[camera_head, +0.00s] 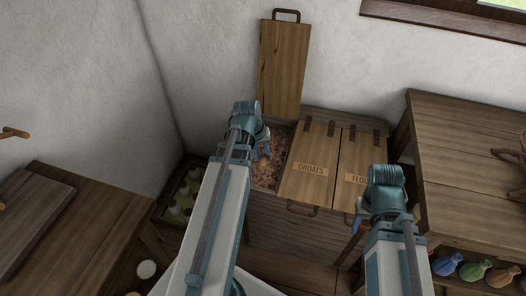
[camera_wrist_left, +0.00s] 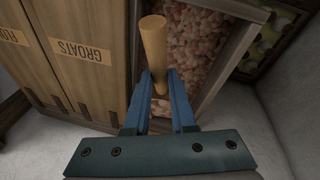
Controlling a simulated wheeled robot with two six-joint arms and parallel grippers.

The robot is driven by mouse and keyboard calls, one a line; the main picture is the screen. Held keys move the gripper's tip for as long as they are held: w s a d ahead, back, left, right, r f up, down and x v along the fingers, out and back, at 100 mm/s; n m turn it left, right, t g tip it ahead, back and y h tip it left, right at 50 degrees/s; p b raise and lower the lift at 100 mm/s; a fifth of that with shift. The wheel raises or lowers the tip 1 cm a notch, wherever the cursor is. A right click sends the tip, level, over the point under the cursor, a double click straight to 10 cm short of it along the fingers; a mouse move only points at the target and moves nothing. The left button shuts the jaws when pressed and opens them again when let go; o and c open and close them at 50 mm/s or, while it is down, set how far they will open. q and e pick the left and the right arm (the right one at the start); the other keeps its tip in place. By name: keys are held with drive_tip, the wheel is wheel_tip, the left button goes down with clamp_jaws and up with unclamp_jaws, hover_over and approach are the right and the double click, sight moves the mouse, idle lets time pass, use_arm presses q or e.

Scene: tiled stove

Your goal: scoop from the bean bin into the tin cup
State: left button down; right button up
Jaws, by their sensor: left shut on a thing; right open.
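The open bin (camera_head: 267,174) holds pinkish-brown beans, which also fill the bin (camera_wrist_left: 205,50) in the left wrist view. My left gripper (camera_head: 263,143) is over the bin. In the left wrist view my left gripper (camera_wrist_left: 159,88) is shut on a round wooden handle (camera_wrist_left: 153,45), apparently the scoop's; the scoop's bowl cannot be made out. My right gripper (camera_head: 357,220) is open, in front of the closed flour lid, its fingers partly hidden by its arm. No tin cup can be made out in either view.
The bean bin's lid (camera_head: 285,70) stands raised against the wall. Closed lids marked groats (camera_head: 308,160) and flour (camera_head: 362,155) adjoin the bin. A crate of jars (camera_head: 180,195) is at left. Wooden tables (camera_head: 90,215) stand left and right (camera_head: 465,150).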

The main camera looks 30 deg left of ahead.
use_arm(q)
drive_tip(key=shift+d+p+v, duration=0.15)
drive_tip(key=shift+p+v, duration=0.4)
drive_tip(key=shift+v, duration=0.2)
drive_tip(key=shift+d+p+v, duration=0.2)
drive_tip(key=shift+p+v, duration=0.35)
drive_tip(key=shift+v, duration=0.15)
drive_tip(key=shift+r, duration=0.15)
wheel_tip(320, 180, up, 32)
drive_tip(key=p, duration=3.2)
